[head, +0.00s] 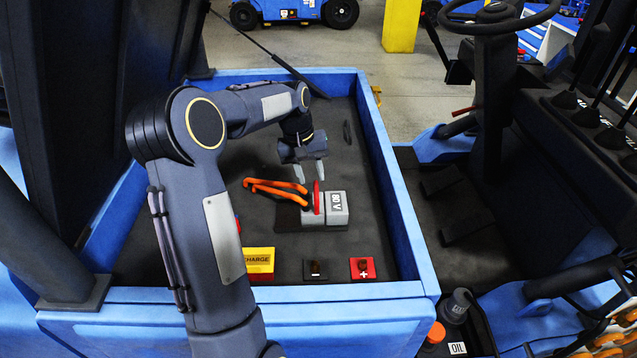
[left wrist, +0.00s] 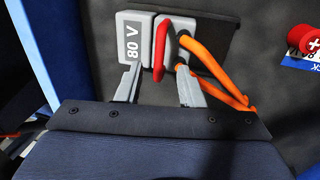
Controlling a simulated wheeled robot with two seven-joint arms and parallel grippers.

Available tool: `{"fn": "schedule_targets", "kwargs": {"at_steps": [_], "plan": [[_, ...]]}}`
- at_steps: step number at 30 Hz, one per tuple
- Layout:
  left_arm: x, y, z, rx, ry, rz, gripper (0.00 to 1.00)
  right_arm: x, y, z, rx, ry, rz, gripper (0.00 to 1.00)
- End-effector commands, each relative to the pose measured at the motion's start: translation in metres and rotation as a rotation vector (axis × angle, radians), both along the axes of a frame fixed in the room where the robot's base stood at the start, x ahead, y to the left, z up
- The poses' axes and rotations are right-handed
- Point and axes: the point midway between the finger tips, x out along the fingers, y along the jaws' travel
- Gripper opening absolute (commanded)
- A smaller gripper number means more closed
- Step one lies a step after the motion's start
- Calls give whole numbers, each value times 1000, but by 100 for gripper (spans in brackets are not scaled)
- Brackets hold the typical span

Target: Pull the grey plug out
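The grey plug (head: 308,216) sits against a grey block marked 80 V (head: 338,209) on the dark floor of the blue-walled bay. A red handle (head: 318,198) stands up at the plug, and orange cables (head: 275,190) run from it to the left. My left gripper (head: 311,174) points down just behind the plug, open and empty. In the left wrist view its fingers (left wrist: 160,82) are spread on either side of the line of the red handle (left wrist: 161,52), with the plug (left wrist: 174,48) beyond them. I see no contact. My right gripper is out of view.
A yellow CHARGE box (head: 259,262), a black minus terminal (head: 316,270) and a red plus terminal (head: 363,268) stand along the bay's near side. Blue walls (head: 390,190) enclose the bay. The floor right of and behind the connector is mostly clear.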

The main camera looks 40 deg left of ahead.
Motion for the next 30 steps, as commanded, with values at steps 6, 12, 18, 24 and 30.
{"fn": "schedule_targets", "kwargs": {"at_steps": [6,12,18,24,30], "plan": [[4,-5,-31,-1,1,0,34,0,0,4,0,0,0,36],[5,-7,-43,-1,1,0,34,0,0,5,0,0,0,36],[5,-7,-43,1,-1,-1,34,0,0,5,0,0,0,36],[5,-7,-43,0,-2,-1,11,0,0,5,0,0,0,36],[6,-7,-43,0,-2,-1,0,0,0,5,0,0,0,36]]}}
